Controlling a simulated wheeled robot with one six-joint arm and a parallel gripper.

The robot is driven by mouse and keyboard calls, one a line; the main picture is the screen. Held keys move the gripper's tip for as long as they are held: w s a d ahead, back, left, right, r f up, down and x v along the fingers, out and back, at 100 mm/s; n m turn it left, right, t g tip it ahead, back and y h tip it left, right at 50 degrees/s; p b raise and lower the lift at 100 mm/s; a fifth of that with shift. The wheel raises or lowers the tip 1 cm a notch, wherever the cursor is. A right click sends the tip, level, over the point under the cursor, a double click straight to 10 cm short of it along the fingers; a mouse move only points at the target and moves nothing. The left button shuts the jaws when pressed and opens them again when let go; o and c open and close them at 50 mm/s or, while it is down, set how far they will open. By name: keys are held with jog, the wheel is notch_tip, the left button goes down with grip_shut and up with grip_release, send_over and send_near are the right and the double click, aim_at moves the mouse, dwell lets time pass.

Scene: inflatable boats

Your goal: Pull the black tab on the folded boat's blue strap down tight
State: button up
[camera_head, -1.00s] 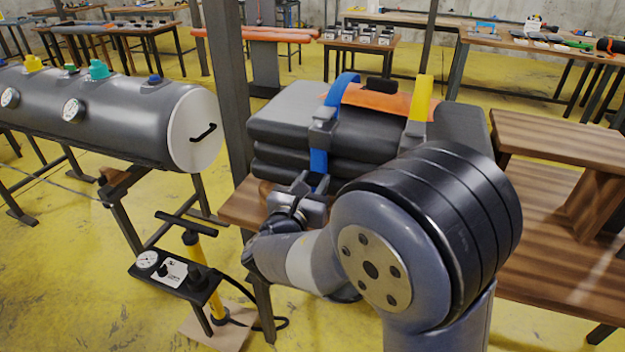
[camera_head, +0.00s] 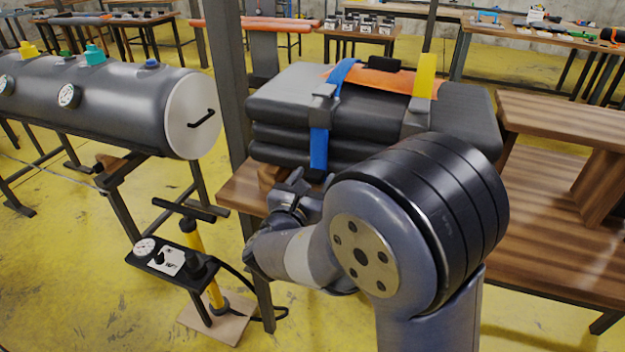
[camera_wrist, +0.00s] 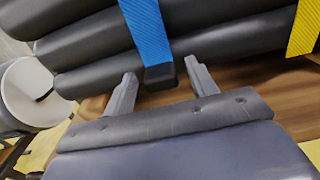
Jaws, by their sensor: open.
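The folded dark grey boat (camera_head: 280,100) lies stacked on a wooden table. Its blue strap (camera_head: 319,148) comes over the top, through a grey buckle (camera_head: 325,95), and hangs down the front face. In the wrist view the blue strap (camera_wrist: 147,32) ends in the black tab (camera_wrist: 159,76), low in front of the bottom fold. My gripper (camera_wrist: 161,68) is open, with one finger on each side of the tab and visible gaps between. In the head view my gripper (camera_head: 303,183) is just below the strap's lower end; the tab is hard to make out there.
A yellow strap (camera_head: 423,75) and an orange bundle (camera_head: 370,78) are on the boat. A dark post (camera_head: 230,80) stands left of it. A grey tank (camera_head: 120,105) and a yellow pump (camera_head: 195,240) are further left. The wooden tabletop (camera_head: 245,190) lies close under the gripper.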

jog(key=v, duration=1)
jog(key=shift+s+p, duration=0.3)
jog(key=shift+s, duration=0.1)
jog(key=shift+w+a, duration=0.1)
jog(key=x, duration=1)
jog(key=shift+w+b, duration=0.35)
jog(key=shift+r+p, duration=0.45)
jog(key=shift+r, duration=0.25)
jog(key=shift+f, duration=0.1)
